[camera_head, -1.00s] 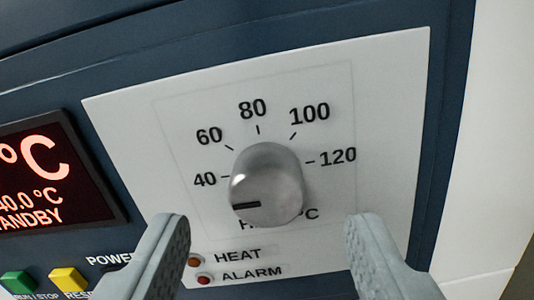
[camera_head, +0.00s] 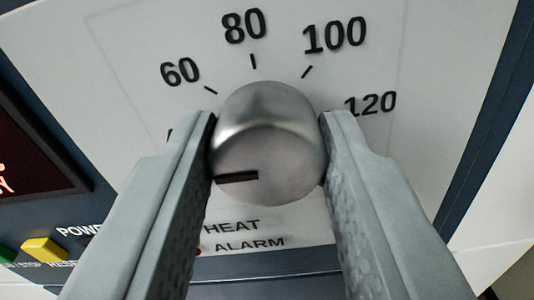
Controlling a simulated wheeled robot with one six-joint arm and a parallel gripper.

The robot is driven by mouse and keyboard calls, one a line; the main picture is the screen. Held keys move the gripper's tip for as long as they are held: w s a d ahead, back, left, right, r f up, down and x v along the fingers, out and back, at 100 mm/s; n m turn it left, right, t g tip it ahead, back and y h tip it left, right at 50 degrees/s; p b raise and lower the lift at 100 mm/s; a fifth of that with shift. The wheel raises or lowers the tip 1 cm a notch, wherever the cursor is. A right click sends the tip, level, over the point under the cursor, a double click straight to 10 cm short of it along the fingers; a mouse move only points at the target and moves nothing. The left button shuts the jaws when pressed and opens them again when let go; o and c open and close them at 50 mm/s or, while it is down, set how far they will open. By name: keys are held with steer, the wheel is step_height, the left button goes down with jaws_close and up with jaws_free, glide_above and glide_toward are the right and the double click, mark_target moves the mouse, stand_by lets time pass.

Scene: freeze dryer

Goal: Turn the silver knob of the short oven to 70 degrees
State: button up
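The silver knob (camera_head: 268,150) sits in the middle of the white dial panel, below the numbers 60, 80, 100 and 120. Its black pointer line lies on the left part of its face and points left, roughly toward the 40 side. My gripper (camera_head: 268,130) has one finger on each side of the knob, and both fingers appear to touch it. The left finger hides most of the 40 label, and the fingers cover parts of the panel below.
The dark display (camera_head: 35,155) is at the left edge, partly cut off. A yellow button (camera_head: 43,250) is at the lower left, with a green one (camera_head: 6,254) beside it. The HEAT and ALARM labels lie below the knob, between my fingers.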

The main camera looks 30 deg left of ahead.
steer(key=shift+m, duration=0.4)
steer(key=m, duration=1.2)
steer(key=shift+f+m, duration=0.1)
steer(key=shift+m, duration=0.3)
stand_by(0.3)
steer(key=o, duration=1)
steer(key=shift+s, duration=0.1)
